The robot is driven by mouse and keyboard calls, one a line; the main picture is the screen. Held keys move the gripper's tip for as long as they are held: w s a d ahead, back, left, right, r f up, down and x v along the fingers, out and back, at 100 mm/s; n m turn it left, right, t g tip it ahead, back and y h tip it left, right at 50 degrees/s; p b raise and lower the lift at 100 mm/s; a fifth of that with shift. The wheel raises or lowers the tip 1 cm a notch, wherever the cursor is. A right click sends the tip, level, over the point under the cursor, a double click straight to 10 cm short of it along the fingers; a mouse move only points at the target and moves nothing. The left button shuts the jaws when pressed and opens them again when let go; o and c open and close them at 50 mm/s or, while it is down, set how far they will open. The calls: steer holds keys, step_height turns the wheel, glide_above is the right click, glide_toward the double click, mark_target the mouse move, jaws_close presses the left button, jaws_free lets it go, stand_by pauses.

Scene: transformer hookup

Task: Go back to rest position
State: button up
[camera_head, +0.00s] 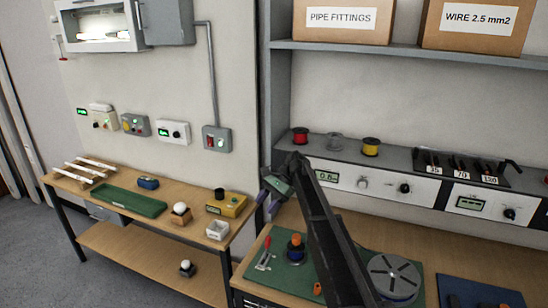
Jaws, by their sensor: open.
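My dark arm rises from the lower middle of the picture. My gripper (268,198) hangs at its upper end, left of the arm, in front of the gap between the left bench and the right workbench.
The right workbench holds a green mat (262,278), a grey disc (394,278) and spools. Shelf boxes (340,20) stand above; wall switch boxes (216,139) are at left.

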steer(key=s+d+f+n+t+h, duration=0.2)
steer(key=s+d, duration=0.5)
steer(key=s, duration=0.4)
steer(key=s+d+f+n+t+h+b, duration=0.1)
steer(key=s+d+f+n+h, duration=0.2)
steer(key=s+d, duration=0.4)
steer(key=s+d+f+n+t+h+b, duration=0.1)
steer(key=s+d+f+n+t+h, duration=0.1)
steer(key=s+d, duration=0.6)
steer(key=s+n, duration=0.1)
steer(key=s, duration=0.6)
steer(key=shift+f+t+h, duration=0.15)
steer(key=shift+t+h, duration=0.15)
steer(key=shift+d, duration=0.1)
